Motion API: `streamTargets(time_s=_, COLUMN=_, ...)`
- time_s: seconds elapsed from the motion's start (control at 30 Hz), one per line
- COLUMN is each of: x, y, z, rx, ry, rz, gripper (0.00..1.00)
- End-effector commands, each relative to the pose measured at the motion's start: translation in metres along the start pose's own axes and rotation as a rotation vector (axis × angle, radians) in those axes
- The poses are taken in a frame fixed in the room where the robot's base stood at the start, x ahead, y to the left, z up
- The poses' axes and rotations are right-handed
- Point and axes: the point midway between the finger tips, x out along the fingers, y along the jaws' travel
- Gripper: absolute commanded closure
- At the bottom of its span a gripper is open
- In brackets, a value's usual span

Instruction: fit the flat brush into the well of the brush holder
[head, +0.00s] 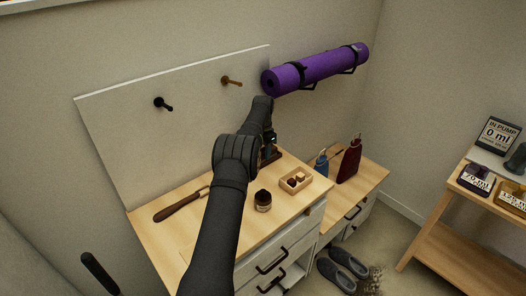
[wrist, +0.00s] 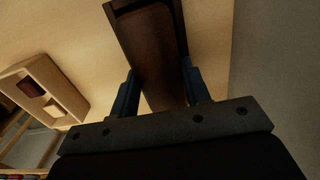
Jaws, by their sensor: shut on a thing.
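In the wrist view my gripper (wrist: 161,88) has its two blue fingers on either side of a dark brown piece, which I take to be the flat brush (wrist: 160,65). A darker rim, seemingly the brush holder (wrist: 112,12), shows behind and around its far end. How deep the brush sits in the well cannot be told. In the head view my gripper (head: 268,146) is low over the back right of the wooden cabinet top. The dark brown holder (head: 272,158) shows there beside the fingers, partly hidden by my arm. The brush is not clear in that view.
On the cabinet top (head: 235,230) are a wooden-handled tool (head: 180,207), a dark-lidded jar (head: 263,201) and a small wooden box (head: 296,179), also in the wrist view (wrist: 62,108). A blue bottle (head: 321,163) and a dark red bottle (head: 350,160) stand right. A pegboard (head: 190,120) rises behind.

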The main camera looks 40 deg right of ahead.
Motion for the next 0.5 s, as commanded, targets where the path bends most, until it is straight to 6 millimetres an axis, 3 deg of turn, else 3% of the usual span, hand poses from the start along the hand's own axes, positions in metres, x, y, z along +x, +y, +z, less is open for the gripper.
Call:
streamTargets(time_s=0.07, x=0.0026, y=0.0000, z=0.0000, rx=0.000, ry=0.000, rz=0.000, gripper=0.82)
streamTargets(time_s=0.1, x=0.0029, y=0.0001, z=0.0000, rx=0.000, ry=0.000, rz=0.000, gripper=0.53)
streamTargets(time_s=0.2, x=0.0028, y=0.0001, z=0.0000, rx=0.000, ry=0.000, rz=0.000, gripper=0.35)
streamTargets(time_s=0.5, x=0.0010, y=0.0001, z=0.0000, rx=0.000, ry=0.000, rz=0.000, gripper=0.35)
